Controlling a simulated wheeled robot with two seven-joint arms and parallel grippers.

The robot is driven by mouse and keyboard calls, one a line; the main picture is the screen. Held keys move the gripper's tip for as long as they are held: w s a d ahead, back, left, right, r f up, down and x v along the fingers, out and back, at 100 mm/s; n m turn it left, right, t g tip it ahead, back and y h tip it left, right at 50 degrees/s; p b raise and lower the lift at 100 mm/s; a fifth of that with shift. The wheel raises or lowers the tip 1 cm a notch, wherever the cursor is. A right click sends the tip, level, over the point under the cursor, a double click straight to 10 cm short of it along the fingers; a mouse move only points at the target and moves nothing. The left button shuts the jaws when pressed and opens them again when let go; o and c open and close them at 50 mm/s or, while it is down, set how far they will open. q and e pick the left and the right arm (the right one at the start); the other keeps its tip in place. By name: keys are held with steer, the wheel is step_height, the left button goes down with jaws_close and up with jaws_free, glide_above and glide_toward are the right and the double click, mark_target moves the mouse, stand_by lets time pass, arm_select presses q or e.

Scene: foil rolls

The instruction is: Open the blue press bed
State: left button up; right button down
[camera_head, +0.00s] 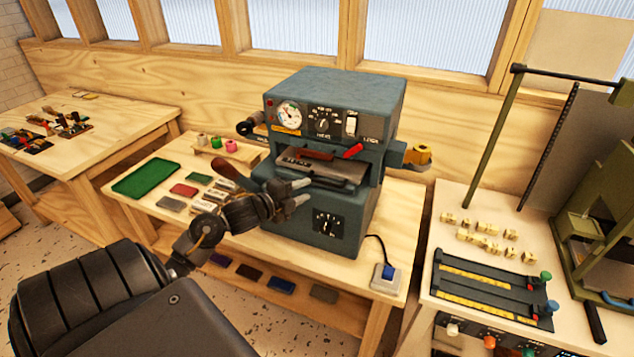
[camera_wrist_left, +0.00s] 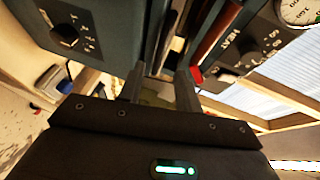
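The blue press (camera_head: 375,95) stands on the wooden bench, with a gauge, knobs and a switch on its upper front. Its bed (camera_head: 325,172) is a grey plate in the front opening, with a red lever (camera_head: 352,151) above its right side. I cannot tell how far out the bed sits. My left gripper (camera_head: 299,194) is in front of the press, just below and left of the bed. In the left wrist view its two fingers (camera_wrist_left: 160,90) are apart with nothing held between them, and the press's lower dial panel (camera_wrist_left: 70,32) is close by. My right gripper is not in view.
A green tray (camera_head: 146,179) and several coloured blocks lie on the bench to the left. A blue-switched box (camera_head: 387,277) with a cable sits at the front right. A side table at right holds small wooden blocks (camera_head: 487,229) and a green-framed machine (camera_head: 600,190).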

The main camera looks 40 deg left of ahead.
mark_target(322, 183)
arm_select(q)
steer(key=p+x, duration=0.1)
steer(key=x, duration=0.5)
steer(key=shift+w+f, duration=0.1)
jaws_close()
